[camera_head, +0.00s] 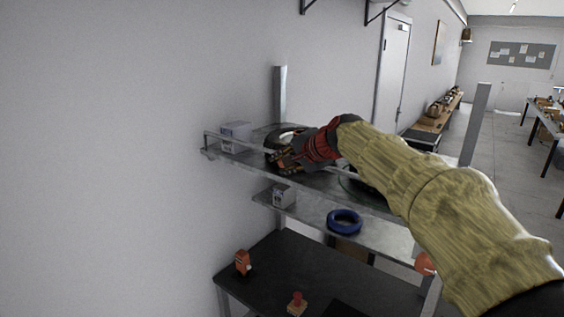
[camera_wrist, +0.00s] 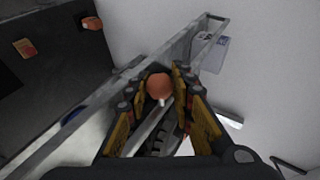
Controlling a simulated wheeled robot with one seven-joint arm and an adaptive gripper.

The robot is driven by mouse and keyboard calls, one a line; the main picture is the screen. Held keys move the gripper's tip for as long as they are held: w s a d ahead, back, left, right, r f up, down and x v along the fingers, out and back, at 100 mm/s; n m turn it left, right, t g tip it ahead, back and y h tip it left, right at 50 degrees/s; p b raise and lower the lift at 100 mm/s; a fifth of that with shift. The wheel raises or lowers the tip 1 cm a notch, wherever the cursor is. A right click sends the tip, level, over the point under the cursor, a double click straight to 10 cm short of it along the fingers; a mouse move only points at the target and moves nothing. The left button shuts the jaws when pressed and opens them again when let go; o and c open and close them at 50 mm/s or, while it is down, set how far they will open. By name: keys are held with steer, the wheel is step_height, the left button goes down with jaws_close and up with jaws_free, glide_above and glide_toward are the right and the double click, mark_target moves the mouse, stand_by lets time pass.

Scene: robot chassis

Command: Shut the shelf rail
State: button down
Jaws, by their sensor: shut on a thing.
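The upper metal shelf (camera_head: 330,182) stands against the wall, and a thin shelf rail (camera_head: 206,142) shows at its left end. In the wrist view the rail (camera_wrist: 175,62) runs diagonally from top right to lower left. A round orange knob (camera_wrist: 159,86) sits between my fingers, with a pale bar (camera_wrist: 152,122) below it that seems joined to it. My gripper (camera_head: 281,161) is at the front edge of the upper shelf, shut on the knob; the wrist view also shows my gripper (camera_wrist: 160,92). My arm hides the right part of the shelf.
A pale box (camera_head: 236,136) stands on the upper shelf's left end. An orange item (camera_head: 242,263) and a red-topped item (camera_head: 297,303) stand on the black table (camera_head: 270,272). The wall is close behind.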

steer(key=shift+r, duration=0.35)
steer(key=c, duration=2)
jaws_free()
steer(key=o, duration=0.5)
steer(key=shift+w+f, duration=0.1)
steer(key=shift+f, duration=0.1)
steer(key=v, duration=1.2)
steer(key=shift+f, duration=0.1)
